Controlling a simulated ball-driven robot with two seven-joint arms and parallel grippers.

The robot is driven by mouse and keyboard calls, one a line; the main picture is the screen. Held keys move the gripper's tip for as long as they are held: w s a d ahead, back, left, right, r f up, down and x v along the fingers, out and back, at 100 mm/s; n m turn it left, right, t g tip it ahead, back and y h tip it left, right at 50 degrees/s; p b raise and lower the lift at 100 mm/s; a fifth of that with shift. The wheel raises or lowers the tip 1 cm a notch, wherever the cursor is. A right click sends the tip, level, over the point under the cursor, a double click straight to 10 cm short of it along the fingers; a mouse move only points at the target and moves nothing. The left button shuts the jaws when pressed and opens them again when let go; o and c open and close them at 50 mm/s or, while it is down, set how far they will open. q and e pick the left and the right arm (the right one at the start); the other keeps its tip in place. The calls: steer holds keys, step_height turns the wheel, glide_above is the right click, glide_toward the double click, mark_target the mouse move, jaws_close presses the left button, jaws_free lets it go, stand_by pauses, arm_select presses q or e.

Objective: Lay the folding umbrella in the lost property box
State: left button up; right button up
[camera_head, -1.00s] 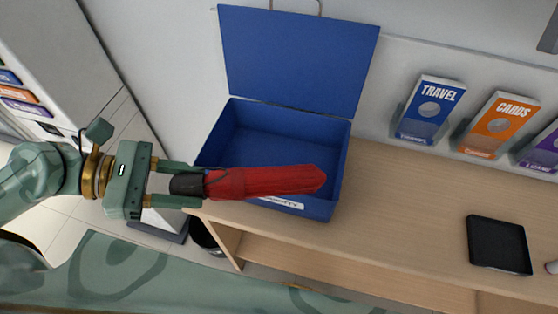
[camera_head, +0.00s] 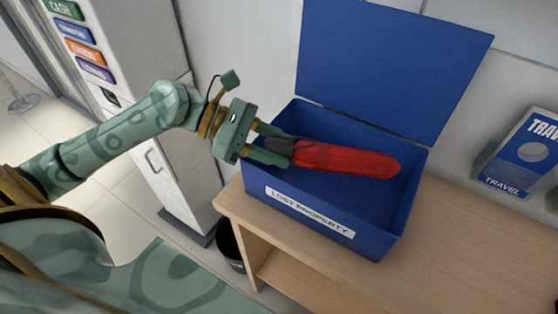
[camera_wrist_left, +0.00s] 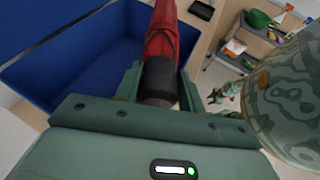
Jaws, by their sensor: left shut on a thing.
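The folding umbrella (camera_head: 350,160) is red with a dark handle. My left gripper (camera_head: 280,146) is shut on the handle and holds the umbrella roughly level over the opening of the lost property box. The blue lost property box (camera_head: 385,238) stands on the counter with its lid (camera_head: 390,65) up and a white label on its front. In the left wrist view, the umbrella (camera_wrist_left: 161,32) points away from the fingers, and the box (camera_wrist_left: 70,55) lies to its left. How high the umbrella is above the box floor is hard to tell.
The box stands near the left end of the wooden counter (camera_head: 470,245). A travel leaflet holder (camera_head: 525,155) stands to the right against the wall. A dark bin (camera_head: 230,245) is on the floor below. Bare counter lies right of the box.

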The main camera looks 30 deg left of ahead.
arm_select(q)
steer(key=shift+w+f, duration=0.3)
step_height(320, 180, down, 3)
steer(key=shift+f+b, duration=0.15)
steer(key=shift+b, duration=0.35)
steer(key=o, duration=1.2)
steer(key=shift+w+f, duration=0.1)
steer(key=shift+f, duration=0.15)
steer(key=shift+c, duration=0.2)
